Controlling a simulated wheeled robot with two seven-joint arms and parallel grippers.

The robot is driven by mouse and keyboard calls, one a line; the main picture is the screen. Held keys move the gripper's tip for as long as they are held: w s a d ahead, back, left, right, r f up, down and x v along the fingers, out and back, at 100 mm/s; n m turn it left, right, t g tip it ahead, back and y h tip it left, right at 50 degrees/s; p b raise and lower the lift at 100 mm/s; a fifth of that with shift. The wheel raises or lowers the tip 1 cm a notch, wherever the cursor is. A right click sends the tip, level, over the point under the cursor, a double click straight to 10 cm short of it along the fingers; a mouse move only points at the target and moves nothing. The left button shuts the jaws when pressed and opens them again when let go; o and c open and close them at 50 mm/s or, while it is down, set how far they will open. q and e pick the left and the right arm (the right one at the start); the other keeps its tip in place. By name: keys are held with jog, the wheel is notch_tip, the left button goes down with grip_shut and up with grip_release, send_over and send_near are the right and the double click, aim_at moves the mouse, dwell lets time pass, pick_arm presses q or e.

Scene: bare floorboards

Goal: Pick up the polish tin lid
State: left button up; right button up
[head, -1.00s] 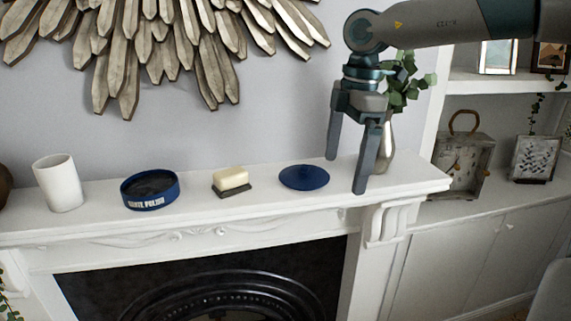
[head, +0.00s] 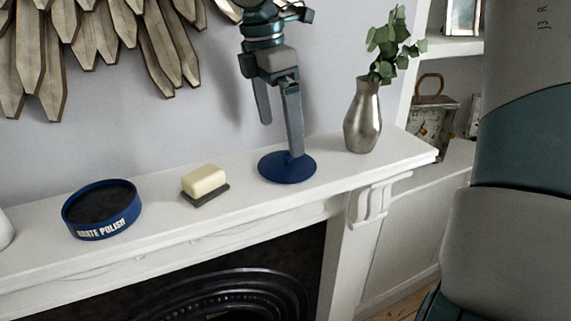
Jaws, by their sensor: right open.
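The polish tin lid (head: 285,170) is a flat dark blue disc lying on the white mantelpiece, right of the soap-like block. My right gripper (head: 281,139) hangs above the lid with its fingers pointing down, open. The nearer fingertip overlaps the lid in the picture; I cannot tell whether it touches. The farther fingertip shows higher, behind the lid toward the wall. The open polish tin (head: 101,233), blue with dark contents and white lettering, stands further left on the mantelpiece. My left gripper is not in view.
A cream block on a dark base (head: 204,181) sits between tin and lid. A silver vase (head: 363,122) with green leaves stands right of the lid. The white mantelpiece (head: 240,213) has a front edge above the dark fireplace. A wooden wall ornament (head: 160,50) hangs behind.

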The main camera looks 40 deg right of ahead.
aim_at(286, 154)
jog(key=shift+w+d+f+p, duration=0.15)
jog(key=shift+f+p, duration=0.3)
jog(key=shift+f, duration=0.4)
jog(key=shift+d+f, duration=0.1)
jog(key=shift+f, duration=0.3)
jog(key=shift+d+f+p, duration=0.25)
jog(key=shift+f+p, duration=0.25)
jog(key=shift+p, duration=0.3)
jog(key=f+p, duration=0.1)
jog(key=d+f+p, duration=0.1)
jog(key=shift+f, duration=1)
jog(key=shift+c, duration=0.6)
